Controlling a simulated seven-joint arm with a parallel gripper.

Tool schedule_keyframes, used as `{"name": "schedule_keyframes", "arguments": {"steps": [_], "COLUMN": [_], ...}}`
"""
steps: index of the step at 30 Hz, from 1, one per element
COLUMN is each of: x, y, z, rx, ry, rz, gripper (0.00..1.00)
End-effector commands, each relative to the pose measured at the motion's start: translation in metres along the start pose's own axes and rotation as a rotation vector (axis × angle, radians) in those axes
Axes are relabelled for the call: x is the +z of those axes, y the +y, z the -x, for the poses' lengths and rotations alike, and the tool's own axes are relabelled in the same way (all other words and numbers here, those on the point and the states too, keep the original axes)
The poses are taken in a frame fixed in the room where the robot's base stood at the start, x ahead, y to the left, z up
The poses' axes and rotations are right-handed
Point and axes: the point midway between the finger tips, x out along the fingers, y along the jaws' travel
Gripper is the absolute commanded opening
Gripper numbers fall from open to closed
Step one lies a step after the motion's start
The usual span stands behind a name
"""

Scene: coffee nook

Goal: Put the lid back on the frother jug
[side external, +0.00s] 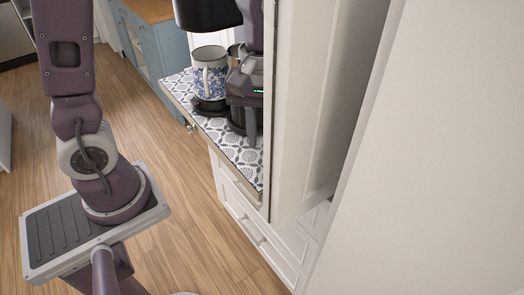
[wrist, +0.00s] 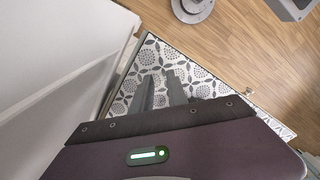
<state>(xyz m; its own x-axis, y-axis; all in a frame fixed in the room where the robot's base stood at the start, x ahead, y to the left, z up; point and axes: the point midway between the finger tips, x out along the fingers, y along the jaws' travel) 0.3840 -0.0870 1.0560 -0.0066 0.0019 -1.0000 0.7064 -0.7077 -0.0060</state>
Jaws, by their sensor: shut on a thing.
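My gripper (side external: 245,138) points down over the patterned counter, at the right of a blue-and-white mug. In the wrist view its two dark fingers (wrist: 162,92) stand close together with a narrow gap. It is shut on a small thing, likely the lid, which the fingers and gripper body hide. A metallic vessel (side external: 234,52), perhaps the frother jug, shows in part behind my gripper in the side view. Its lower part is hidden, and I cannot tell whether its top is covered. No jug shows in the wrist view.
The blue-and-white mug (side external: 209,76) stands on a dark round base (side external: 208,106), below a black overhanging part (side external: 207,12). A white cabinet panel (side external: 310,110) rises close at the right of my gripper. The patterned counter (side external: 226,141) has bare room near its front edge.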

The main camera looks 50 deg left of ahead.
Motion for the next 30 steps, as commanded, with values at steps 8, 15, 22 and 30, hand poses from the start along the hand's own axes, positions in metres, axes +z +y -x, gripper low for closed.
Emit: {"name": "schedule_keyframes", "arguments": {"steps": [8, 15, 22, 30], "x": [-0.010, -0.068, -0.102, -0.115], "y": [0.007, 0.035, 0.048, 0.022], "z": [0.055, 0.102, 0.134, 0.157], "rx": [0.006, 0.007, 0.005, 0.004], "ry": [0.004, 0.007, 0.006, 0.005], "rz": [-0.045, -0.361, -0.559, -0.706], "gripper": [0.00, 0.00, 0.00, 0.00]}}
